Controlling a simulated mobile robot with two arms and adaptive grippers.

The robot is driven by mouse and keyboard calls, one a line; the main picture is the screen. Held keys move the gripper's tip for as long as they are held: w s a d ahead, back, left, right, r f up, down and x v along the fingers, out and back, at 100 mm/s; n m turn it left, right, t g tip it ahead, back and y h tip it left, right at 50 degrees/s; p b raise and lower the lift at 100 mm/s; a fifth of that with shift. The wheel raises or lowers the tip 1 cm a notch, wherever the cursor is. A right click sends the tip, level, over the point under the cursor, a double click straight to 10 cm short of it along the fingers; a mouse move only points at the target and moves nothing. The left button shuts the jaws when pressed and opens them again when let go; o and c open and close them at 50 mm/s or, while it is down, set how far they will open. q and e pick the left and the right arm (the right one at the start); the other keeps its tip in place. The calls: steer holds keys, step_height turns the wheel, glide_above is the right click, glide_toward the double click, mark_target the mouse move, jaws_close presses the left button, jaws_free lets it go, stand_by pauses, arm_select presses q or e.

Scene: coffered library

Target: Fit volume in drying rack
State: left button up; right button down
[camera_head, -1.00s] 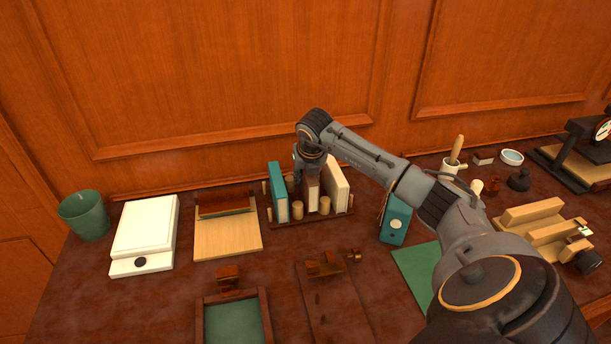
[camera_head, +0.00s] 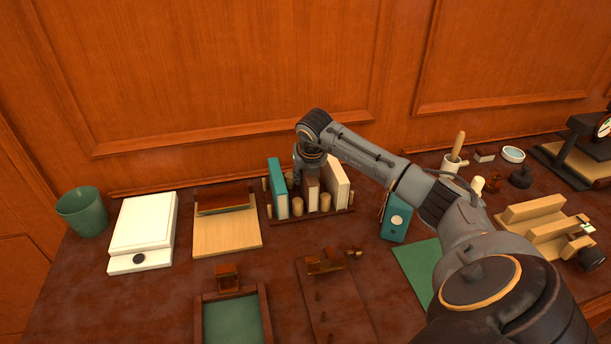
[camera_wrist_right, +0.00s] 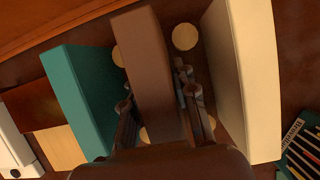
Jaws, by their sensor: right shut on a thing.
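The drying rack (camera_head: 322,219) is a dark wooden base with light round pegs, at the back middle of the table. A brown volume (camera_head: 312,194) stands upright in it, between a teal book (camera_head: 279,190) on the left and a cream book (camera_head: 338,185) on the right. My right gripper (camera_head: 307,176) reaches down from above and is shut on the brown volume. In the right wrist view, the fingers (camera_wrist_right: 158,105) lie on either side of the brown volume (camera_wrist_right: 145,60), with gaps to both neighbours. The volume's bottom edge is hidden. My left gripper is out of view.
A wooden board (camera_head: 228,236) and a white box (camera_head: 142,235) lie left of the rack, with a green cup (camera_head: 83,212) beyond. A teal object (camera_head: 396,219) stands close on the right. Wooden fixtures (camera_head: 332,290) lie in front. The panelled wall is close behind.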

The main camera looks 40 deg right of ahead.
steer(key=shift+f+b, duration=0.4)
steer(key=shift+f, duration=0.1)
steer(key=c, duration=1)
jaws_free()
steer(key=shift+r+p, duration=1.8)
steer(key=shift+r, duration=1.2)
